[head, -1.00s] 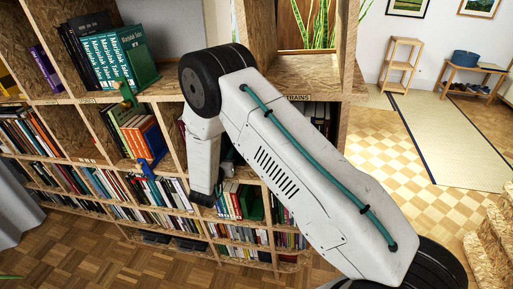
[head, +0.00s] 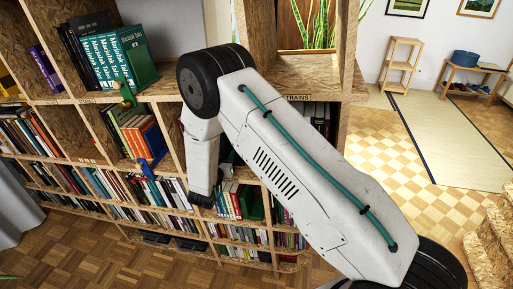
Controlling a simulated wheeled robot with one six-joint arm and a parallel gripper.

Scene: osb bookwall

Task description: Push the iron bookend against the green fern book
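Green books stand in several compartments, and I cannot tell which is the fern book. One green book (head: 254,205) stands in the low compartment just right of my arm's lower end. Dark green upright pieces (head: 140,58) stand at the right end of the teal book row on the upper shelf. My arm hangs in front of the bookwall and covers part of the middle compartments.
The OSB bookwall (head: 168,90) fills the left side. Orange books (head: 148,138) with a blue piece (head: 148,167) stand in a middle compartment. Teal books (head: 98,62) stand above. A plant (head: 318,25) is at the upper right. The parquet (head: 100,260) in front is clear.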

